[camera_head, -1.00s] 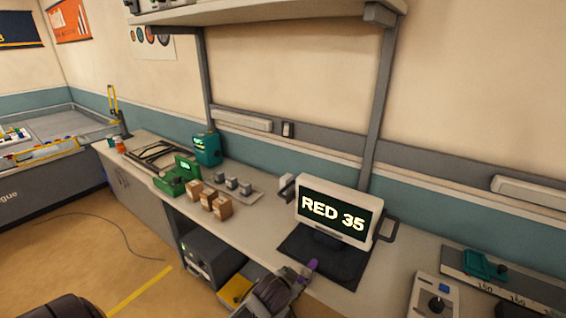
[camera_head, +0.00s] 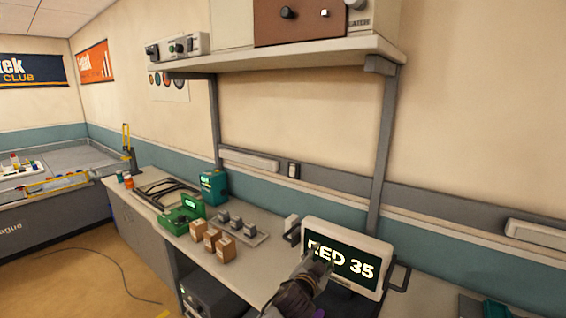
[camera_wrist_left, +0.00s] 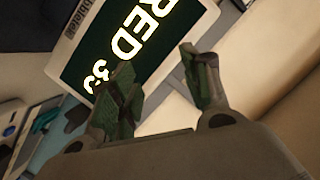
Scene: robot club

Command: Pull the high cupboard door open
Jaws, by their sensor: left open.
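The high cupboard stands on the wall shelf, cut off by the top edge of the head view. Its brown door (camera_head: 335,24) has a dark round knob (camera_head: 288,12) on its left part; the door looks shut, though its top is out of view. My left gripper (camera_head: 318,264) is in front of the "RED 35" display, well below the cupboard and apart from it. In the left wrist view its two fingers (camera_wrist_left: 160,82) are spread with nothing between them. My right gripper is not in view.
The display (camera_head: 350,287) stands on the workbench (camera_head: 255,270). Above it, the shelf (camera_head: 290,57) juts out, held by grey posts (camera_head: 383,150). A control box (camera_head: 178,46) sits at the shelf's left end. The wall between bench and shelf is mostly bare.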

